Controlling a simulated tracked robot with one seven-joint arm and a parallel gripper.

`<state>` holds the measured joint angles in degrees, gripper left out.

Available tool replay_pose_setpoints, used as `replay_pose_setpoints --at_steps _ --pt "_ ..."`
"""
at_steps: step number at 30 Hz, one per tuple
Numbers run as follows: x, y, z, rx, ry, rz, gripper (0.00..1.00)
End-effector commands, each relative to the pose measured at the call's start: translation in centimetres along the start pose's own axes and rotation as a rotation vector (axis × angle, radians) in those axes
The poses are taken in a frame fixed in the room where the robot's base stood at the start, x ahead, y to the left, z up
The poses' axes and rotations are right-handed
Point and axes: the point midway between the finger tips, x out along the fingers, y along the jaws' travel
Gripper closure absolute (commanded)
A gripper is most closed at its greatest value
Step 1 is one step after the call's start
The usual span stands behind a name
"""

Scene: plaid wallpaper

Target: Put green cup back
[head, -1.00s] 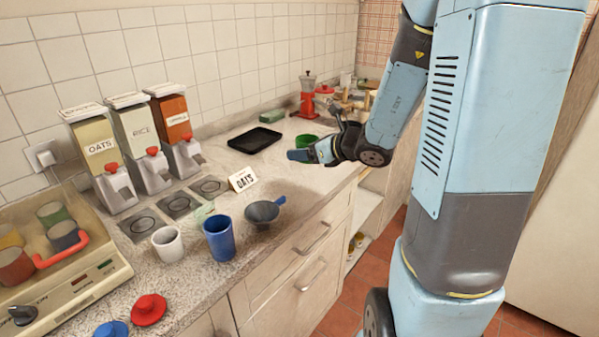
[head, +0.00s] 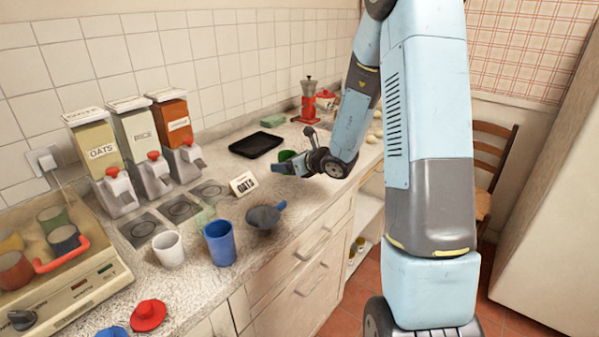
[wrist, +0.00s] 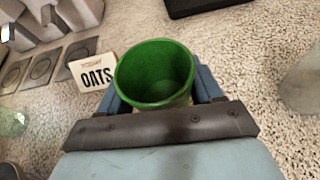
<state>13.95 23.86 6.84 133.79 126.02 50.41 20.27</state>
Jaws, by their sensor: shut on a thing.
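The green cup (wrist: 155,72) is upright between the two blue fingers of my gripper (wrist: 158,98), its open mouth facing the wrist camera. It looks empty. My gripper is shut on it. In the head view my gripper (head: 283,168) is over the counter, right of the OATS card, and only a bit of the green cup (head: 287,155) shows behind it. I cannot tell whether the cup's base touches the counter.
The OATS card (head: 243,184) stands near three square pads (head: 178,208) below the dispensers (head: 150,150). A white cup (head: 168,248), blue cup (head: 219,243) and dark scoop (head: 264,216) stand in front. A clear-lidded machine (head: 60,270) holds several cups. A black tray (head: 256,145) lies behind.

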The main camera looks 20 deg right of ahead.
Motion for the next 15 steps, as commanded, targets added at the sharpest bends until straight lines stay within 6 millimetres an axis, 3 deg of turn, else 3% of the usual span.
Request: replay_pose_setpoints --at_steps 6,15 --pt "0.9 -0.3 -0.5 0.001 0.000 0.000 0.68" --pt "2.0 -0.5 -3.3 0.001 0.000 -0.001 0.68"
